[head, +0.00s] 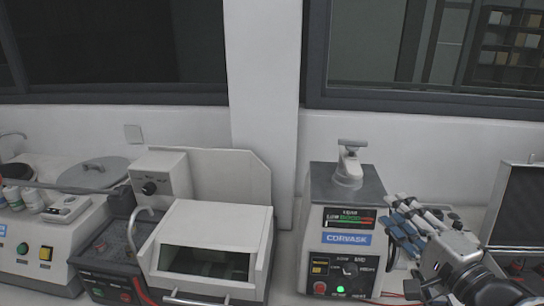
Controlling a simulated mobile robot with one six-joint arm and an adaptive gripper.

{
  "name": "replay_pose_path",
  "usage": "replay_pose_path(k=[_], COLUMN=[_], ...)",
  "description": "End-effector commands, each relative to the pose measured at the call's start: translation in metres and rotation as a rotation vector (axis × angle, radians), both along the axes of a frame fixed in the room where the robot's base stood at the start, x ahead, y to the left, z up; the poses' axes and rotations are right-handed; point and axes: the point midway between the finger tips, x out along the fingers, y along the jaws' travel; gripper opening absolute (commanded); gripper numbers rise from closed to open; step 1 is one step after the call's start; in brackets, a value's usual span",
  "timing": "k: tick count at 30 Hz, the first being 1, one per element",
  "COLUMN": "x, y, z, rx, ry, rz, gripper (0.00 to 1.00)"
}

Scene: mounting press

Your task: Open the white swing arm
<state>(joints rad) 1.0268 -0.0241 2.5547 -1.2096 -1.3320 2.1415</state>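The white swing arm (349,168) sits on top of the grey and white press (346,238) labelled CORVASK, right of the middle in the head view. It has a rounded white base and a short upright neck with a flat grey crosspiece (352,143) at its top. My gripper (397,216) is to the right of the press, lower than the swing arm and apart from it. Its fingers point up and to the left. They overlap from this angle, so the gap between them is unclear. I see nothing held in it.
A white-lidded machine (210,226) stands left of the press. Further left are a round grey lid (93,174) and a unit with green and yellow buttons (33,250). An open dark case (519,207) stands at the right edge. The wall behind the swing arm is bare.

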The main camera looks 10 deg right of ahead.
Motion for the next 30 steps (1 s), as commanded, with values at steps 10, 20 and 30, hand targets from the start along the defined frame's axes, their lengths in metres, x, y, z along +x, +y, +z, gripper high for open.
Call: replay_pose_path(k=[10, 20, 30], x=[0.039, 0.095, 0.152], y=[0.005, 0.013, 0.019], z=[0.006, -0.002, -0.002], rx=[0.005, -0.007, -0.005], ry=[0.004, 0.001, 0.003], rz=[0.005, 0.006, 0.001], gripper=[0.33, 0.33, 0.33])
